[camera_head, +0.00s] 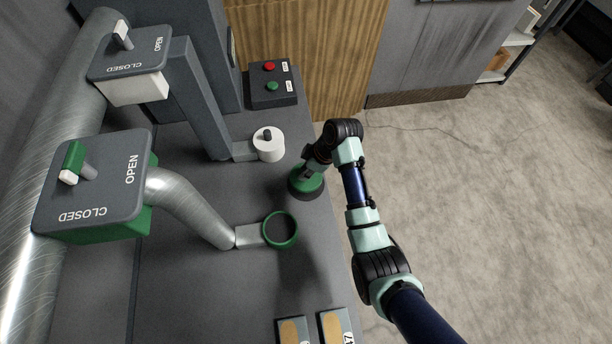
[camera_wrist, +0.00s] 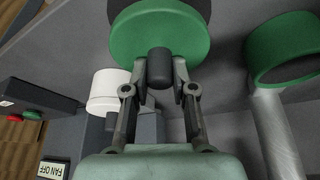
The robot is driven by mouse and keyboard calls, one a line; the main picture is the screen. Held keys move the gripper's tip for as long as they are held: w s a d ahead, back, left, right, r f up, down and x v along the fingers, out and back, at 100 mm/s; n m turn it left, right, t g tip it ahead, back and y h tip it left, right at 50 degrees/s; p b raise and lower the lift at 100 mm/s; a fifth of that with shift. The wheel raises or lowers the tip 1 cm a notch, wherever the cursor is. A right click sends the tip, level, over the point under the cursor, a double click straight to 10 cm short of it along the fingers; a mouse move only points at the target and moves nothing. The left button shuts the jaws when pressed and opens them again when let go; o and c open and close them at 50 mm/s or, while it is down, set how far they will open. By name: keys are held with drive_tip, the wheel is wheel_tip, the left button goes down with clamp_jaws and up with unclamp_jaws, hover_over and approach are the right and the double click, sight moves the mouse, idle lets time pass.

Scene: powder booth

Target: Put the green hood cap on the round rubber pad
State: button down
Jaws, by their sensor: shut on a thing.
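The green hood cap (camera_head: 314,182) is a flat disc with a dark knob. In the wrist view the cap (camera_wrist: 160,40) fills the top middle, its knob between my fingers. My gripper (camera_wrist: 160,72) is shut on the knob; in the head view my gripper (camera_head: 311,168) is above the cap, partly hidden by my arm. The round rubber pad (camera_head: 296,193) is a dark disc mostly covered by the cap, near the bench's right edge. The pad also shows behind the cap in the wrist view (camera_wrist: 128,8). I cannot tell whether cap and pad touch.
An open green ring hood (camera_head: 281,245) on a metal duct stands close by, lower left of the pad. A white cap with a dark knob (camera_head: 268,146) sits farther back. A button box (camera_head: 272,90) is behind it. Two tags (camera_head: 292,330) lie in front. The bench (camera_head: 200,290) has bare room.

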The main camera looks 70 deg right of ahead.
wheel_tip(320, 180, down, 3)
drive_tip(key=shift+f, duration=0.2)
drive_tip(key=shift+b, duration=0.3)
drive_tip(key=shift+f, duration=0.15)
drive_tip(key=c, duration=0.9)
unclamp_jaws()
drive_tip(key=shift+c, duration=0.2)
drive_tip(key=p+v, duration=0.3)
drive_tip(key=v, duration=0.9)
